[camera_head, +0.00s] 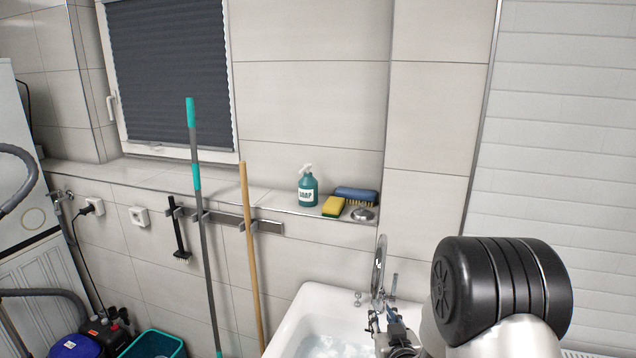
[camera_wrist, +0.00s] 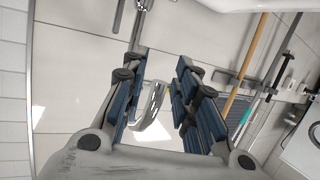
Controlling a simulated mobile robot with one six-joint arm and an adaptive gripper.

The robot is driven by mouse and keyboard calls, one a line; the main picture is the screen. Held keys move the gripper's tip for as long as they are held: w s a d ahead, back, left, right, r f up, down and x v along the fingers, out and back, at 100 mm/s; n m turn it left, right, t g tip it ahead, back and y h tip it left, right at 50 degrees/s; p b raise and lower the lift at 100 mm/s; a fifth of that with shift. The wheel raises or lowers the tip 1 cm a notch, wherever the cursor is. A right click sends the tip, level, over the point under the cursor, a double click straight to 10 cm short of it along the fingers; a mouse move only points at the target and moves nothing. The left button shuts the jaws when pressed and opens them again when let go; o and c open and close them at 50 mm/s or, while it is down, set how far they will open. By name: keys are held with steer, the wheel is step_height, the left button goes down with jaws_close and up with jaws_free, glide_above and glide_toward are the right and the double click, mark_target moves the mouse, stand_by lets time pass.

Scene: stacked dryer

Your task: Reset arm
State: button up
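My gripper (camera_wrist: 162,62) shows in the wrist view with its two blue-padded fingers apart. It is open and nothing is clamped between the pads. A curved metal piece (camera_wrist: 153,108) shows in the gap between the fingers; I cannot tell whether it touches them. In the head view my arm is at the lower right, in front of the sink (camera_head: 300,318).
A metal faucet (camera_head: 378,268) stands at the sink, close to my arm. A soap bottle (camera_head: 308,188), yellow sponge (camera_head: 333,207) and blue brush (camera_head: 357,195) sit on the wall ledge. A wooden pole (camera_head: 250,255) and a grey-teal pole (camera_head: 203,235) stand left of the sink.

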steer(key=s+r+g+h+b, duration=0.1)
steer(key=s+r+g+b, duration=0.2)
steer(key=s, duration=0.4)
steer(key=s+r+g+b, duration=0.1)
steer(key=s+r+g, duration=0.1)
steer(key=s+r, duration=0.4)
steer(key=s+g+b, duration=0.1)
steer(key=s+g, duration=0.1)
steer(key=s, duration=1)
steer(key=s+a+f+m+g+b, duration=0.1)
steer(key=s+g+b, duration=0.1)
steer(key=s, duration=1)
steer(key=shift+s+a+f+g, duration=0.25)
steer(key=shift+s+a+g, duration=0.1)
steer(key=shift+g, duration=0.35)
